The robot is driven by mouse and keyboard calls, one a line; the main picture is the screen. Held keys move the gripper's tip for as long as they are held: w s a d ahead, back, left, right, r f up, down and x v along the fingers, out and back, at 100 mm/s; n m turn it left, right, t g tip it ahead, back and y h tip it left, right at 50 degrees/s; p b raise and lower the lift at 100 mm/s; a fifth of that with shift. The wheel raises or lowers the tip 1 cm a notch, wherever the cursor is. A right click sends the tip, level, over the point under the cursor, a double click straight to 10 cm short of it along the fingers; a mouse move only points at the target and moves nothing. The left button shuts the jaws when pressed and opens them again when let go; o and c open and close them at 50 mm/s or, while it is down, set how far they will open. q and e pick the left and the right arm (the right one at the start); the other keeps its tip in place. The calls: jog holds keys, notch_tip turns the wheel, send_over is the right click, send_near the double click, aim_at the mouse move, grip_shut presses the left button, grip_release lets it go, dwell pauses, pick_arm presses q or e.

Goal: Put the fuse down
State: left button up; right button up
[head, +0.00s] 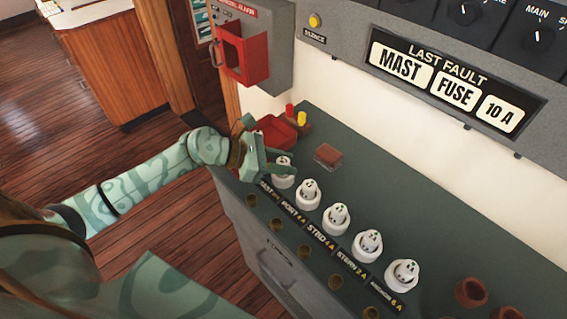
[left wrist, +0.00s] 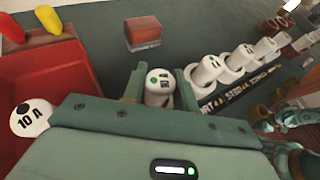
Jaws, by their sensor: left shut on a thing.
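My left gripper (head: 281,170) is shut on a white fuse (left wrist: 158,88) with a green dot. The fuse is upright at the first place of the fuse row, by the MAST label; the fingers hide part of it, and I cannot tell whether it is fully seated. Another white fuse (left wrist: 31,117), marked 10 A with a black dot, lies in the red tray (head: 275,131) beside the gripper. The tray also shows in the left wrist view (left wrist: 88,72).
Several white fuses (head: 336,216) stand in holders along the counter's front. A brown-red block (head: 328,154) lies behind the row. Red and yellow pegs (head: 301,118) stand by the tray. The panel (head: 455,88) reads LAST FAULT, MAST FUSE 10 A. The counter's middle (head: 400,180) is clear.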

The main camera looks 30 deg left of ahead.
pick_arm(q)
jog(key=shift+f, duration=0.3)
jog(key=o, duration=1)
jog(key=shift+r, duration=0.35)
jog(key=v, duration=1.2)
